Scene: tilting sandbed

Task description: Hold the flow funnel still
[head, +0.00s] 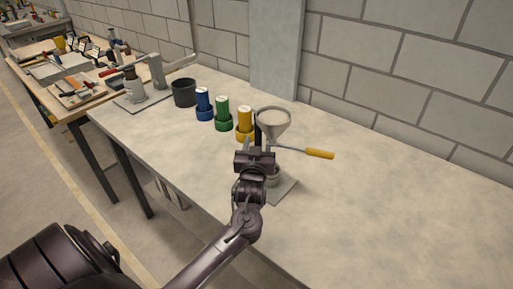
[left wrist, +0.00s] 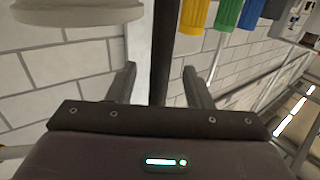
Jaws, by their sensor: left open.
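My left gripper (head: 256,146) is open in front of the post, just left of and below the funnel's rim. I cannot tell whether the fingers touch the post. My arm partly hides the stand.
A rod with a yellow handle (head: 319,153) extends right of the funnel. Blue (head: 204,104), green (head: 222,113) and yellow (head: 244,122) containers stand to the left, with a black cup (head: 184,92) beyond. The bench's right side (head: 400,195) is clear. A block wall stands behind.

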